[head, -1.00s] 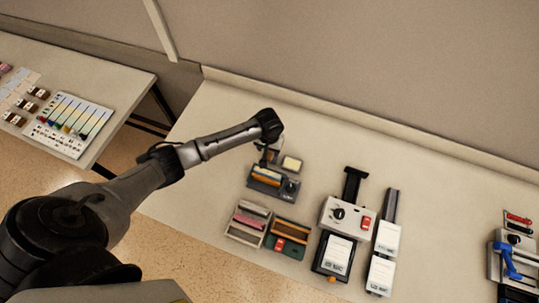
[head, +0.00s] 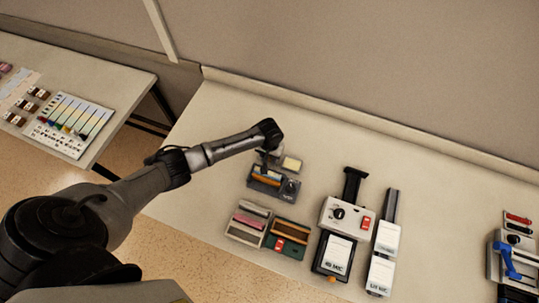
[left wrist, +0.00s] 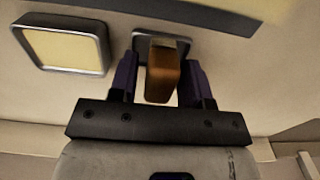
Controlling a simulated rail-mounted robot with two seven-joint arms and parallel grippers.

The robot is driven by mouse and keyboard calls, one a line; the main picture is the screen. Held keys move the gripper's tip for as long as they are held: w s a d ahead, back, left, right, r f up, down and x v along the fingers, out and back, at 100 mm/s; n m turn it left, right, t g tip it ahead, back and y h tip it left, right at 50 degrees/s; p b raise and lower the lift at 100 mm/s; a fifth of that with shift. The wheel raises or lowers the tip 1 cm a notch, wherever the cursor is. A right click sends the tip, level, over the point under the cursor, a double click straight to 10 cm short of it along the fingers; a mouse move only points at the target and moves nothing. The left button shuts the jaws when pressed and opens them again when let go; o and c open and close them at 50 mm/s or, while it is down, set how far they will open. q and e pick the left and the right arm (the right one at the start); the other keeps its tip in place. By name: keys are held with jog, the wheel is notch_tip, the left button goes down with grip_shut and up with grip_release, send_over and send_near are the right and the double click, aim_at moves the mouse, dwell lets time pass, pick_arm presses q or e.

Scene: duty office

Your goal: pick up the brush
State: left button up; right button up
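A brown, wooden-looking block, seemingly the brush (left wrist: 161,78), stands up from a small grey-rimmed holder (left wrist: 183,45) in the left wrist view. My left gripper (left wrist: 160,88) is open, with one dark purple finger on each side of the brown block. A narrow gap shows on the left side; contact on the right side is unclear. In the head view my left gripper (head: 264,160) points down behind the grey tray, and the brush is mostly hidden by it. My right gripper is not in view.
A yellow pad in a grey frame (left wrist: 58,48) is beside the holder. In the head view, a grey tray with a dial (head: 290,187), open boxes (head: 248,222) and white-topped devices (head: 345,215) stand close by. The desk (head: 410,170) is clear towards the wall.

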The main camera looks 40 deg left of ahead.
pick_arm(q)
jog(key=c, duration=0.8)
jog(key=shift+o, duration=0.2)
jog(key=shift+r, duration=0.55)
jog(key=r, duration=0.2)
jog(key=d+r, duration=0.1)
jog(key=shift+s+r, duration=0.3)
jog(key=shift+r, duration=0.1)
jog(key=s+d+r, duration=0.1)
jog(key=d+r, duration=0.1)
jog(key=d, duration=0.1)
jog(key=s+d+r, duration=0.2)
jog(key=d, duration=0.1)
jog(key=s+d+r, duration=0.2)
jog(key=d, duration=0.1)
jog(key=shift+d, duration=0.1)
jog(key=o, duration=0.3)
jog(key=shift+c, duration=0.8)
